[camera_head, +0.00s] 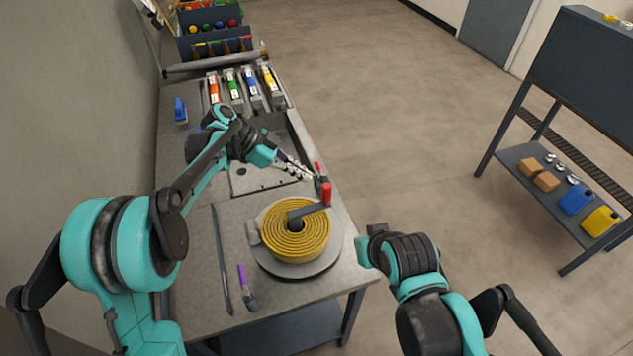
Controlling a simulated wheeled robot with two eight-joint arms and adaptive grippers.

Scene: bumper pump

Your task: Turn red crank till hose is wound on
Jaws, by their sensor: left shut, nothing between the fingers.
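The yellow hose (290,232) lies coiled in a flat spiral on a round grey reel (322,262) at the near end of the workbench. A dark crank arm runs from the reel's hub to the upright red crank handle (326,194). My left gripper (308,174) is shut and empty, just behind and left of the red handle; I cannot tell whether it touches it. My right arm comes in at the lower right beside the bench; its fingers are not clearly seen.
A purple-handled tool (243,274) and a long dark bar (221,260) lie left of the reel. Coloured bottles (232,87) and a blue object (180,110) stand farther back on the workbench (188,290). A shelf rack (510,152) with boxes stands at right. Floor between is clear.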

